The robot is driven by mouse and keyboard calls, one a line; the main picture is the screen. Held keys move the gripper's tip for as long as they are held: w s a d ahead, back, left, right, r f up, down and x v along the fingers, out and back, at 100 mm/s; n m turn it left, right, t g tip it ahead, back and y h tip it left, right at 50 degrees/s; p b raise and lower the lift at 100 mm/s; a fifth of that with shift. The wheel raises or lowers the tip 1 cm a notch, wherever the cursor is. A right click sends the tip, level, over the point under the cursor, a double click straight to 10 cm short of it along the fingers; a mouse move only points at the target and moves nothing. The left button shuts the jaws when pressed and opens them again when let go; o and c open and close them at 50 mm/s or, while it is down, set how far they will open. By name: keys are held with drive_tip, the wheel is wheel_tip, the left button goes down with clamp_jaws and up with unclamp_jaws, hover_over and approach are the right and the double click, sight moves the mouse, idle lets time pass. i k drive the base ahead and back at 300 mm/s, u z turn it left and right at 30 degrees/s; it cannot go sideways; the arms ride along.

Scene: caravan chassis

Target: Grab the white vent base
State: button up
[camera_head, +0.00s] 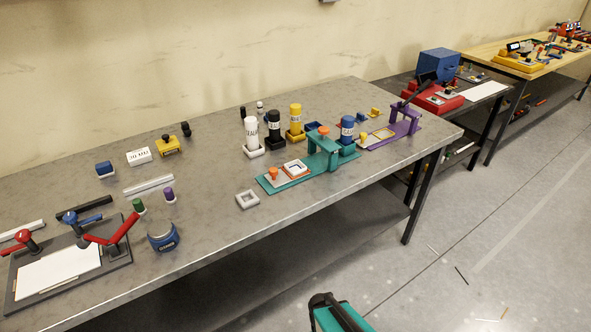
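A small white square frame (247,199) with an opening in its middle lies flat on the grey table (220,228), left of the green fixture and near the front edge. It looks like the white vent base. Nothing touches it or covers it.
A green fixture (275,187) stands right of the white frame, with a purple fixture (400,125) beyond. Bare tabletop lies around the frame's left and front.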

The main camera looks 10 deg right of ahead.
sight(294, 168)
drive_tip(key=k, duration=1.35)
drive_tip(key=u, duration=0.85)
drive_tip(key=i, duration=1)
